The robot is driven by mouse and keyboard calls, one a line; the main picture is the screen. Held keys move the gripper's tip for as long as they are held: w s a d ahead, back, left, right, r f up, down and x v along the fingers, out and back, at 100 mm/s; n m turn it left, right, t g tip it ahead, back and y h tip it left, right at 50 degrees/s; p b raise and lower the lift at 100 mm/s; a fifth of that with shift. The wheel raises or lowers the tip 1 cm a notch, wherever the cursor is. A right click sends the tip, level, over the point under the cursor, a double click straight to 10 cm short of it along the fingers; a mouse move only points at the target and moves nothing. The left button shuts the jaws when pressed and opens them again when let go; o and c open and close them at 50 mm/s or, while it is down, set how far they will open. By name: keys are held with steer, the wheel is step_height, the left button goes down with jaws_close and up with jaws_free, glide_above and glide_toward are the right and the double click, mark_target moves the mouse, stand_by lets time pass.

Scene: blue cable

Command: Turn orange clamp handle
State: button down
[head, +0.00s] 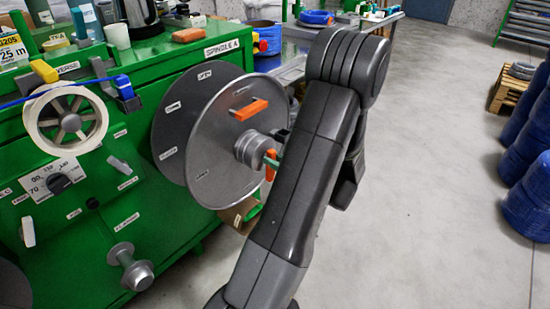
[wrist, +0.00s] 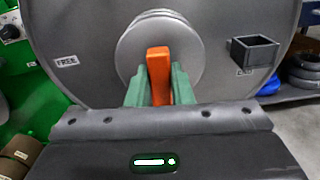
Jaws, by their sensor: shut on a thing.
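The orange clamp handle (wrist: 159,72) stands upright at the round grey hub (wrist: 195,55) of the spindle disc in the wrist view. In the head view the handle (head: 270,174) shows partly, at the right end of the hub (head: 252,150). My gripper (wrist: 159,88) has a green finger on each side of the handle and is shut on it. In the head view my gripper's green fingertip (head: 271,161) shows at the handle; my dark arm hides the rest of the gripper.
The large grey disc (head: 215,165) carries another orange grip (head: 251,110) above the hub. A square dark socket (wrist: 254,52) sits on the disc to the right of the hub. The green machine (head: 100,205) stands left. Open floor (head: 430,180) lies right, with blue cable coils (head: 527,195) beyond.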

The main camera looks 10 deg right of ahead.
steer(key=m+p, duration=0.1)
steer(key=p, duration=0.1)
steer(key=m+p, duration=0.2)
steer(key=shift+r+p, duration=0.35)
steer(key=shift+p, duration=0.05)
steer(key=m+p, duration=0.5)
steer(key=p, duration=0.1)
steer(key=shift+f+m, duration=0.15)
steer(key=shift+m, duration=0.15)
steer(key=shift+d+f+m+p, duration=0.1)
steer(key=shift+f+m+p, duration=0.05)
steer(key=shift+m+p, duration=1.7)
steer(key=shift+f+m+p, duration=0.15)
steer(key=shift+m+p, duration=1)
steer(key=shift+m, duration=1.3)
steer(key=c, duration=1.3)
jaws_free()
steer(key=v, duration=1.3)
steer(key=shift+s+d, duration=0.25)
steer(key=shift+s, duration=0.05)
